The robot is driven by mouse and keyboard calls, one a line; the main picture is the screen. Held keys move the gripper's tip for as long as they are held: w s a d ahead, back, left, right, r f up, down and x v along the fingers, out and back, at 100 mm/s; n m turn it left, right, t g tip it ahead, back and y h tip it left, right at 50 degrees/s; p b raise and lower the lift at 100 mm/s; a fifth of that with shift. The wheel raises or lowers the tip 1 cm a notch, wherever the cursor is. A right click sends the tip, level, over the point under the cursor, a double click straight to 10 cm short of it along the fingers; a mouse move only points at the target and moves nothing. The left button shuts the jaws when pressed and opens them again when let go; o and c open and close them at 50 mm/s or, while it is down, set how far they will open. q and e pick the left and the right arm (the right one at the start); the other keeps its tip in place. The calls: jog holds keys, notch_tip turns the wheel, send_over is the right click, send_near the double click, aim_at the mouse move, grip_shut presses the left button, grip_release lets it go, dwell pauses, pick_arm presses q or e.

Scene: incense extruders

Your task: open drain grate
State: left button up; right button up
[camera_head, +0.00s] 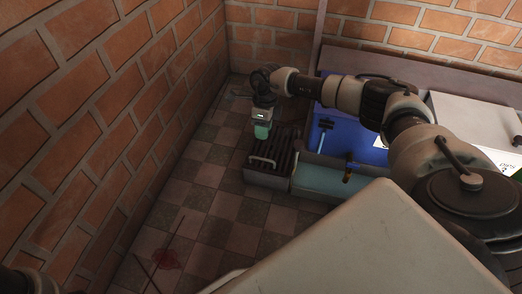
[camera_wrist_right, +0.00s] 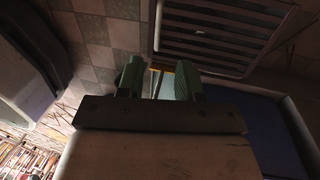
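The drain grate (camera_head: 284,152) is a dark slatted panel on a low grey box on the floor, with a pale bar handle (camera_head: 262,162) at its near end. It looks closed and flat. In the right wrist view, the slatted grate (camera_wrist_right: 222,38) fills the upper right. In the right wrist view, the fingers (camera_wrist_right: 158,80) are apart. A thin pale strip shows between them; I cannot tell what it is. My left gripper is not in view.
A blue machine (camera_head: 345,141) with a light-blue trough (camera_head: 330,178) stands just right of the grate. A brick wall (camera_head: 110,120) rises on the left.

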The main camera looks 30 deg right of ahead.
jog(key=b, duration=0.6)
send_over(261, 154)
jog(key=s+a, duration=0.2)
jog(key=s, duration=0.1)
notch_tip(261, 154, down, 10)
jog(key=shift+s+a, duration=0.1)
jog(key=shift+s, duration=0.05)
jog(key=shift+c, duration=0.2)
jog(key=shift+r, duration=0.1)
grip_shut()
